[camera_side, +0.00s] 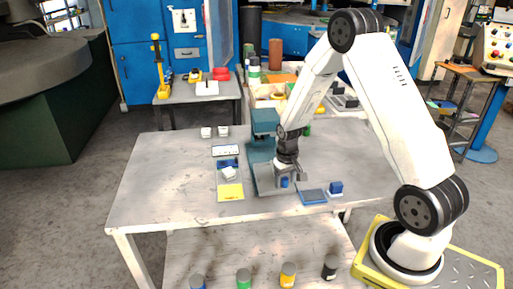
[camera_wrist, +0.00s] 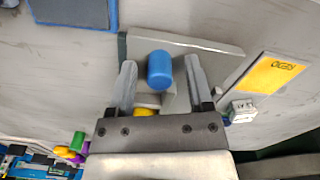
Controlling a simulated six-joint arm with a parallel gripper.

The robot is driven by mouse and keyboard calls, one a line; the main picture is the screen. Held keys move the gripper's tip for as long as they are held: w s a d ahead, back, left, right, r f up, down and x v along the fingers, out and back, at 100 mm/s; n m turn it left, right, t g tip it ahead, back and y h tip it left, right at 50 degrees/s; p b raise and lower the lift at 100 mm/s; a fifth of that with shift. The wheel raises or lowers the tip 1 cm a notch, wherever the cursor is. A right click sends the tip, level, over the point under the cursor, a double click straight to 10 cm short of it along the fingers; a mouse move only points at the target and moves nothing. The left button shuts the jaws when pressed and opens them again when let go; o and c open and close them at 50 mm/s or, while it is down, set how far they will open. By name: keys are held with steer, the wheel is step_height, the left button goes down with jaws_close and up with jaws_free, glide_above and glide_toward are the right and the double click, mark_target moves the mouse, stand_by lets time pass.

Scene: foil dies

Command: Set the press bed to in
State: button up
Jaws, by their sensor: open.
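The teal press (camera_side: 262,122) stands near the middle of the table. Its grey bed plate (camera_side: 267,187) lies low at the front and also shows in the wrist view (camera_wrist: 218,60). A blue rounded knob (camera_wrist: 159,70) stands at the bed. It also shows small in the side view (camera_side: 284,183). My gripper (camera_side: 290,177) is low over the bed, pointing down. In the wrist view its open fingers (camera_wrist: 162,78) are on either side of the knob, with gaps showing. The arm hides part of the press.
Left of the press are a yellow card (camera_side: 230,192), a white block (camera_side: 229,173) and two white cups (camera_side: 206,132) (camera_side: 223,131). Right of it lie a blue pad (camera_side: 312,197) and a blue block (camera_side: 336,187). The table's left part is clear.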

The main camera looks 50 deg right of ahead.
jaws_close()
stand_by(1.4)
